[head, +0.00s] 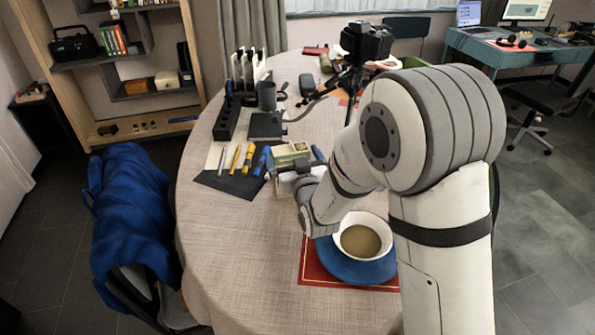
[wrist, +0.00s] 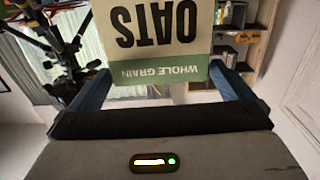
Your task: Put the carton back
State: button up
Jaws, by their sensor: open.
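The carton (head: 291,149) is a cream and green oats box on the table, beyond the bowl and beside the dark mat. In the wrist view the carton (wrist: 165,40) fills the upper middle, its "OATS" and "WHOLE GRAIN" lettering upside down in the picture. My gripper (head: 293,157) is open at the carton, with its blue fingers on either side. In the wrist view my gripper (wrist: 160,75) has one finger near each side edge of the carton. I cannot tell whether they touch it. My wrist hides the carton's lower part in the head view.
A bowl (head: 336,233) of brown liquid on a blue plate (head: 352,272) stands in front. Pens and markers (head: 248,158) lie on the dark mat (head: 216,181). A black notebook (head: 265,125), mug (head: 267,95) and tripod camera (head: 366,42) stand behind. The table's front left (head: 235,250) is clear.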

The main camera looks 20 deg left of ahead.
jog(key=v, duration=0.7)
jog(key=shift+s+d, duration=0.2)
